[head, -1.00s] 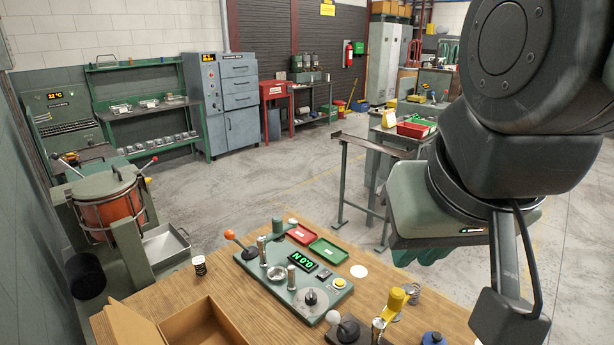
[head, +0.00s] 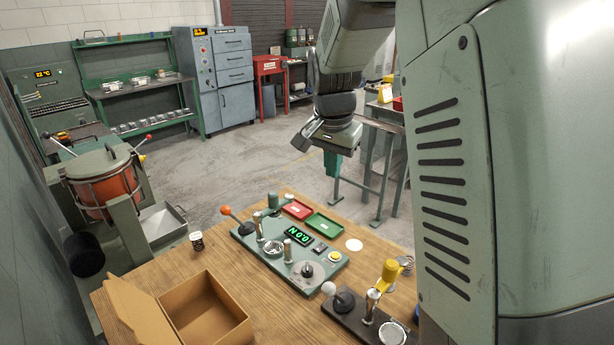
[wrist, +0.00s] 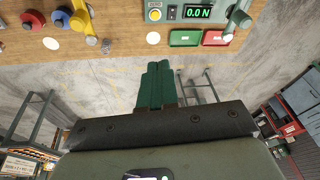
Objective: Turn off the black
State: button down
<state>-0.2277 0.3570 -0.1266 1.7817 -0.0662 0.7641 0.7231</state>
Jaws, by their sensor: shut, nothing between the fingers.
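A grey-green panel (head: 272,262) lies on the wooden bench in the head view. It carries a black knob (head: 307,270) on a round grey dial, a small black switch (head: 320,248), a yellow button (head: 335,256) and a lit green display (head: 299,236). The display reads 0.0 N in the wrist view (wrist: 198,13). My gripper (head: 333,168) is over the floor beyond the bench's far edge, apart from the panel. Its green fingers (wrist: 154,84) are together and empty in the wrist view. Which black part the task names is unclear.
An orange-knobbed lever (head: 226,210) and metal posts rise from the panel. Red (head: 297,210) and green (head: 325,224) trays lie behind it. A yellow-handled device (head: 388,275) is at right, an open cardboard box (head: 205,312) at front left. My arm hides the bench's right side.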

jog(key=w+a+f+m, duration=0.1)
jog(key=w+f, duration=0.3)
jog(key=f, duration=0.4)
jog(key=w+a+f+m+g+h, duration=0.1)
jog(key=w+f, duration=0.3)
jog(key=f, duration=0.5)
jog(key=shift+w+a+m, duration=0.25)
jog(key=shift+a+m, duration=0.05)
jog(key=shift+a, duration=0.45)
send_near(319, 249)
jog(key=x, duration=0.5)
jog(key=shift+w+d+f, duration=0.1)
jog(key=shift+w+f, duration=0.1)
jog(key=shift+f, duration=0.4)
